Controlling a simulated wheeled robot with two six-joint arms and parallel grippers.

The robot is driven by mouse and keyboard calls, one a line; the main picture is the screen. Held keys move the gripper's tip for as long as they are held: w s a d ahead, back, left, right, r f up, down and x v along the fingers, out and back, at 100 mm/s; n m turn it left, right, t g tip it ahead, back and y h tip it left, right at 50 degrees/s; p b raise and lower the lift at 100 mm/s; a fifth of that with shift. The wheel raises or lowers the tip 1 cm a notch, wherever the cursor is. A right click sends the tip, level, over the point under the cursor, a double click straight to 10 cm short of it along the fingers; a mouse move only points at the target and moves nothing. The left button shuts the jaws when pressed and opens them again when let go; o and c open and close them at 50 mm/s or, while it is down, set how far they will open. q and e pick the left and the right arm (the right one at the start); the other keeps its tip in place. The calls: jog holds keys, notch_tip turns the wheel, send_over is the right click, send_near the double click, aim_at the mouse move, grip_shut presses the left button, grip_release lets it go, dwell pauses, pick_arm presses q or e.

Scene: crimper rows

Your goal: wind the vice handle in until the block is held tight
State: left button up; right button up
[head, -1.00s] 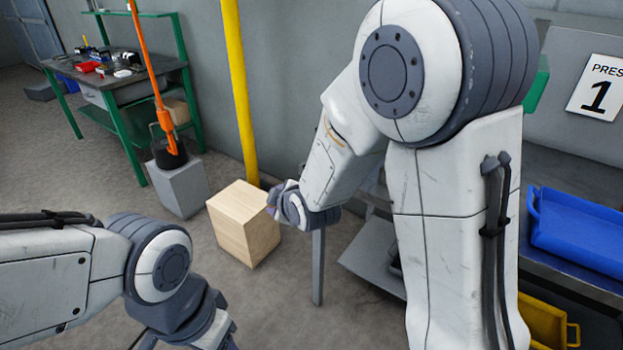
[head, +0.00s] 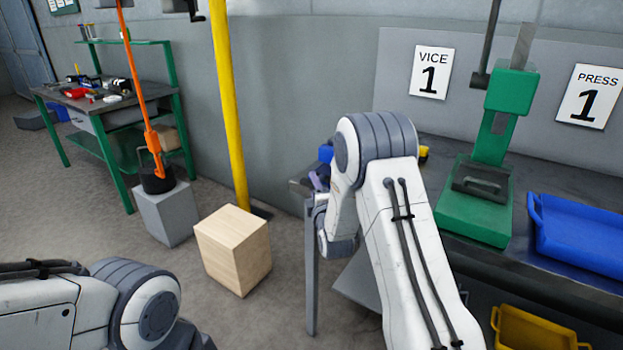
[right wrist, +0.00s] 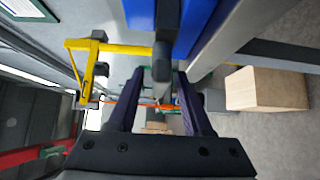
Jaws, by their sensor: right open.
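The vice (head: 326,153) shows as a small blue part at the bench's left end, mostly hidden behind my right arm. In the right wrist view its blue body (right wrist: 188,25) is at the top, with a dark grey bar with a rounded end (right wrist: 162,60), apparently the handle, in front of it. My right gripper (head: 320,178) is by the vice at the bench's left end. In the right wrist view its two dark fingers (right wrist: 160,88) are apart, with the bar's end between their tips; I cannot tell whether they touch. The block in the vice is not visible. My left gripper is out of view.
A green press (head: 487,200) and blue tray (head: 580,240) stand on the bench to the right. A yellow bin (head: 535,330) is below. A wooden box (head: 233,245), grey block (head: 166,212) and yellow post (head: 228,110) stand left. Floor between is clear.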

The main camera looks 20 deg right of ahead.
jog(key=w, duration=0.3)
jog(key=shift+w+d, duration=0.15)
jog(key=shift+d, duration=0.05)
